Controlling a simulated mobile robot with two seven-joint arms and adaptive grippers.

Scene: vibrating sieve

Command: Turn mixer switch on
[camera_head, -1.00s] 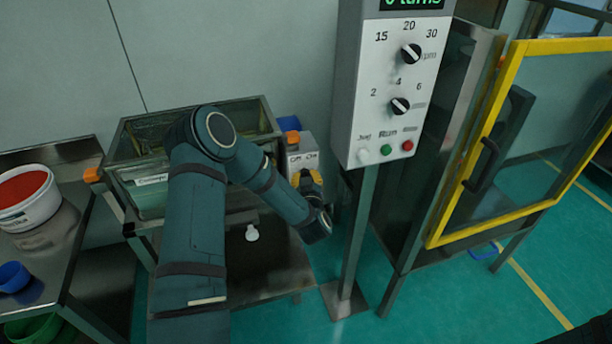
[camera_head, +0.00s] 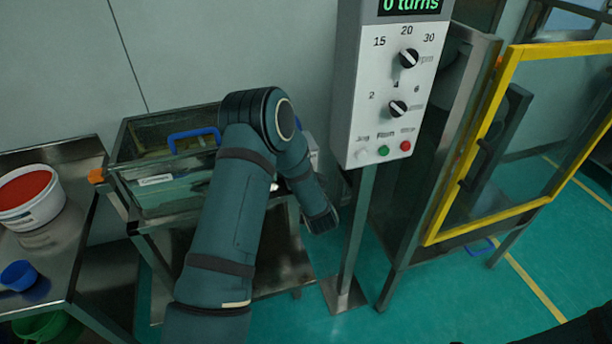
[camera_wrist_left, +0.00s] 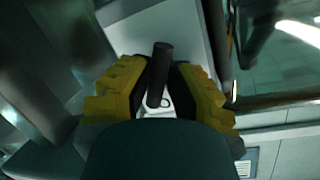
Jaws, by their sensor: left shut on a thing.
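The mixer switch box (camera_head: 312,152) is a light box behind my left arm in the head view; only a sliver of it shows. In the left wrist view, a dark cylindrical switch lever (camera_wrist_left: 159,73) stands out from a pale panel (camera_wrist_left: 185,35). The yellow-padded fingers of my left gripper (camera_wrist_left: 163,82) are on both sides of the lever and shut on it. A small ring-like mark lies beside the lever's lower end. My left arm hides the gripper and lever in the head view. The switch's setting cannot be read. My right gripper is out of view.
A control box (camera_head: 385,130) on a post reads "0 turns". A yellow-framed door (camera_head: 480,140) is at right. A tub of red material (camera_head: 30,198) is at left.

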